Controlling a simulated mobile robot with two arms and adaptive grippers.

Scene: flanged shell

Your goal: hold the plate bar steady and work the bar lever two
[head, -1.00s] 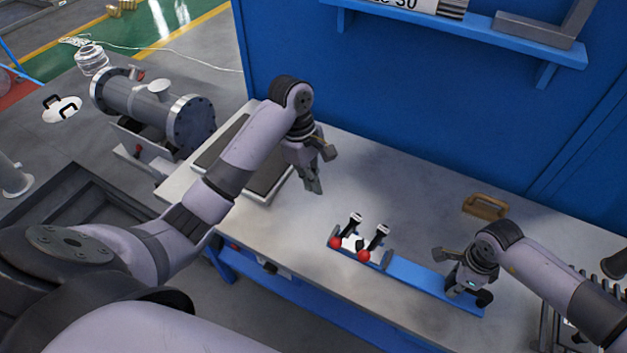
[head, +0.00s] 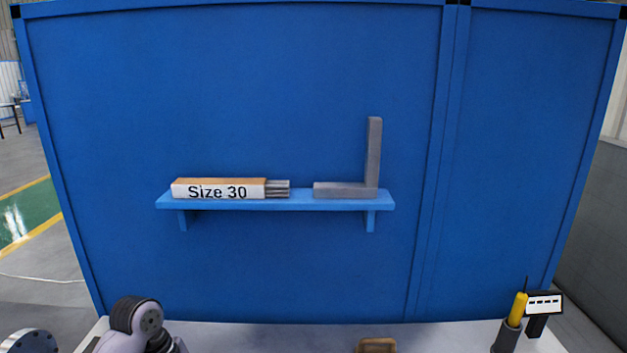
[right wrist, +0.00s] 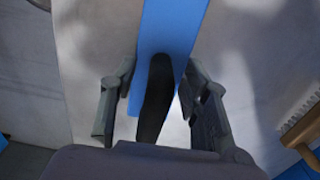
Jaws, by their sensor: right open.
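In the right wrist view, the blue plate bar (right wrist: 172,28) runs down from the top edge. A black grip-like piece (right wrist: 155,100) lies at its near end. My right gripper (right wrist: 160,75) is open, with one finger on each side of the bar's end and the black piece; I cannot tell if either finger touches. The bar, its levers and my right gripper are outside the head view. The head view shows only part of my left arm at the bottom left, and its gripper is out of frame.
A blue wall panel carries a shelf (head: 300,201) with a Size 30 box (head: 218,189) and a metal square (head: 373,150). A brown brush (right wrist: 300,125) lies right of the bar. A holder with a yellow-handled tool (head: 517,310) stands at the bench's right.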

